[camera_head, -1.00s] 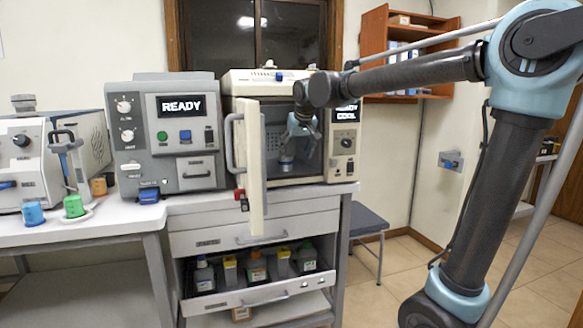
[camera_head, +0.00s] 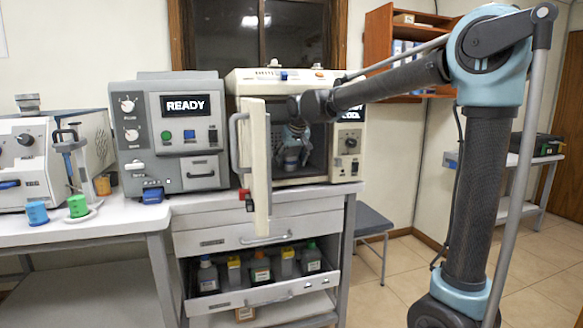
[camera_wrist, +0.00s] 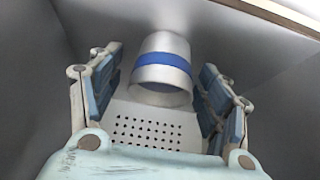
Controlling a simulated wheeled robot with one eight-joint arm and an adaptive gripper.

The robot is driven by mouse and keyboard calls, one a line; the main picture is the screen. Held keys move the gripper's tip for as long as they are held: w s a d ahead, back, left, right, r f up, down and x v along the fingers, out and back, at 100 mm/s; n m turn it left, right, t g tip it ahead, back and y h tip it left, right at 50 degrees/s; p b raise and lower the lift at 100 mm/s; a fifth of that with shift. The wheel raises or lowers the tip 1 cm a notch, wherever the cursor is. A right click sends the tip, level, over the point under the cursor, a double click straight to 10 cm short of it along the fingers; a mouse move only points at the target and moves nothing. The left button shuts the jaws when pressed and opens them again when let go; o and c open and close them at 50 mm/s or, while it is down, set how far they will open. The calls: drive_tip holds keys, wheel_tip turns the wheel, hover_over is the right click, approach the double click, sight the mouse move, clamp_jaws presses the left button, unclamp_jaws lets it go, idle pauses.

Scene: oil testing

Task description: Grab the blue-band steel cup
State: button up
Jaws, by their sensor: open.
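The blue-band steel cup (camera_wrist: 162,68) is silver with a blue ring and shows in the wrist view between the two fingers of my gripper (camera_wrist: 161,76). The fingers are open, one on each side of the cup, with a visible gap to it. In the head view the cup (camera_head: 290,163) is small inside the open chamber of the cream oven (camera_head: 270,76). My gripper (camera_head: 294,139) is inside that chamber at the cup and partly hides it. I cannot tell from the head view whether they touch.
The oven door (camera_head: 257,155) stands open just left of my forearm. A perforated plate (camera_wrist: 155,128) lies below the cup in the wrist view. A grey READY machine (camera_head: 190,140) stands to the left. Below, an open drawer (camera_head: 265,298) holds several bottles.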

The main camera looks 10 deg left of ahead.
drive_tip(key=shift+w+f, duration=0.1)
drive_tip(key=shift+f, duration=0.05)
drive_tip(key=shift+c, duration=0.6)
drive_tip(key=c, duration=1.2)
